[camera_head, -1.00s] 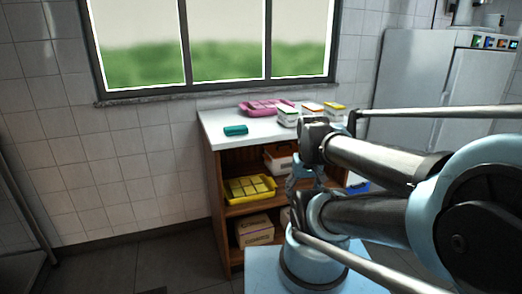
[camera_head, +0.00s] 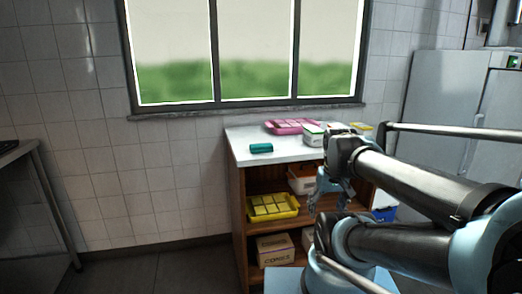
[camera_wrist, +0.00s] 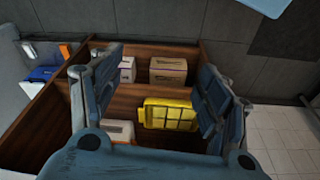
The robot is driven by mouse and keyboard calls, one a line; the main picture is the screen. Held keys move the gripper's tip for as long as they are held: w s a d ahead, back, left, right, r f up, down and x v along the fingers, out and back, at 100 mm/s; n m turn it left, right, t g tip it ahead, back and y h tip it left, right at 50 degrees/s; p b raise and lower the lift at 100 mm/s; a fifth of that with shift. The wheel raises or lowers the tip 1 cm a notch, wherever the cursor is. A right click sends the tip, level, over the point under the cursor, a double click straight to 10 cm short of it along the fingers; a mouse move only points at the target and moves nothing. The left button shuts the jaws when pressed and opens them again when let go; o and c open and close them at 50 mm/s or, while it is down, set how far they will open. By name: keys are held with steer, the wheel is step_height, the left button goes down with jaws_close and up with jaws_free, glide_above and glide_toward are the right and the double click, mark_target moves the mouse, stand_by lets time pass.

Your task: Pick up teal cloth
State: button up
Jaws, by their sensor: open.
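The teal cloth (camera_head: 261,148) is a small folded bundle lying on the left part of the white counter top (camera_head: 240,136). It does not show in the wrist view. My gripper (camera_head: 328,192) is in front of the wooden shelf unit, to the right of the cloth in the picture and lower than the counter top. In the wrist view my gripper (camera_wrist: 155,95) has its two fingers spread wide with nothing between them, and the shelves show beyond. The cloth is apart from my gripper.
A pink tray (camera_head: 272,128) and several small boxes (camera_head: 313,135) stand along the back of the counter. The shelves below hold a yellow tray (camera_head: 292,214) and cardboard boxes (camera_head: 275,249). A metal table (camera_head: 22,150) is at the left. A window is behind the counter.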

steer(key=w+a+r+n+g+y, duration=0.1)
steer(key=w+a+r+n, duration=0.3)
steer(key=w+r, duration=0.45)
steer(key=w+a+r+n, duration=0.3)
steer(key=w+r+n, duration=0.35)
steer(key=r, duration=0.25)
steer(key=n+g, duration=0.2)
steer(key=n, duration=0.8)
glide_toward(261, 144)
steer(key=shift+m+y, duration=0.25)
steer(key=shift+y, duration=0.15)
steer(key=f, duration=0.2)
steer(key=s+f, duration=0.1)
steer(key=f, duration=0.1)
steer(key=shift+d, duration=0.25)
steer(key=shift+a+f, duration=0.2)
steer(key=shift+f, duration=0.65)
steer(key=shift+a+f, duration=0.15)
steer(key=shift+f, duration=0.75)
steer(key=shift+a+f, duration=0.2)
steer(key=shift+f, duration=0.65)
steer(key=shift+c, duration=0.6)
steer(key=c, duration=1.1)
step_height(261, 144, up, 10)
steer(key=shift+r, duration=0.1)
